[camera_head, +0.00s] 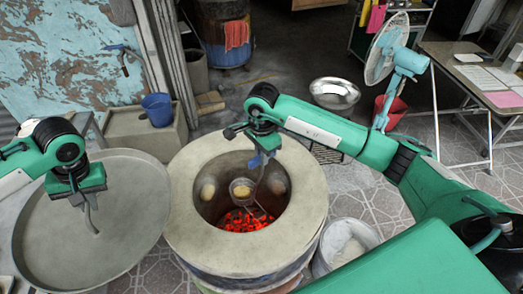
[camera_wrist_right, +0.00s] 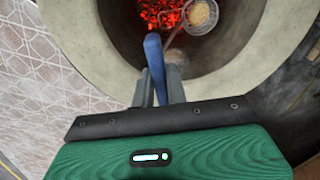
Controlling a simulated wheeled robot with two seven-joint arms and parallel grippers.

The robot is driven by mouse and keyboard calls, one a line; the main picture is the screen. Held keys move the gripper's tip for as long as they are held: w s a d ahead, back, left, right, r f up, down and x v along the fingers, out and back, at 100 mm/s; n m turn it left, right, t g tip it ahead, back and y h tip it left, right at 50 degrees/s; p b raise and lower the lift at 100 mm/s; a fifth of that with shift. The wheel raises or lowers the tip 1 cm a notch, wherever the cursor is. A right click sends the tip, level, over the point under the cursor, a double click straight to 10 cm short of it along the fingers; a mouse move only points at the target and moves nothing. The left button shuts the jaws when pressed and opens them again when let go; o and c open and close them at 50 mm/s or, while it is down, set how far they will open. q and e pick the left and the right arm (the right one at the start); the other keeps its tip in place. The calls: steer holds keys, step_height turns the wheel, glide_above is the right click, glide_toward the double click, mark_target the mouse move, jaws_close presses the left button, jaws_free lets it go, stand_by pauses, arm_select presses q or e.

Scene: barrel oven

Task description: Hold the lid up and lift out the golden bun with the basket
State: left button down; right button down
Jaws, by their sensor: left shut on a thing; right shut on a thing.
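The round grey lid (camera_head: 130,235) is beside the barrel oven (camera_head: 185,225) on the left, clear of its mouth. My left gripper (camera_head: 80,197) is shut on the bent metal handle (camera_head: 91,222) at the lid's middle. My right gripper (camera_head: 262,145) is over the oven mouth, shut on the blue handle (camera_wrist_right: 154,55) of the wire basket (camera_head: 243,196). The basket hangs inside the oven above glowing coals, with a golden bun (camera_wrist_right: 203,13) in or against it; I cannot tell which. Pale buns (camera_head: 207,190) (camera_head: 278,187) show on the inner wall.
Red coals (camera_head: 243,221) glow at the oven's bottom. A white bucket (camera_head: 346,242) stands right of the oven, and a metal bowl (camera_head: 334,93) is behind it. A fan (camera_head: 390,55) and a table (camera_head: 450,60) are at the back right. A blue cup (camera_head: 157,109) stands back left.

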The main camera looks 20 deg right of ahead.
arm_select(q)
steer(key=shift+r, duration=0.1)
arm_select(e)
steer(key=shift+s+a, duration=0.15)
steer(key=shift+s, duration=0.25)
steer(key=shift+r, duration=0.15)
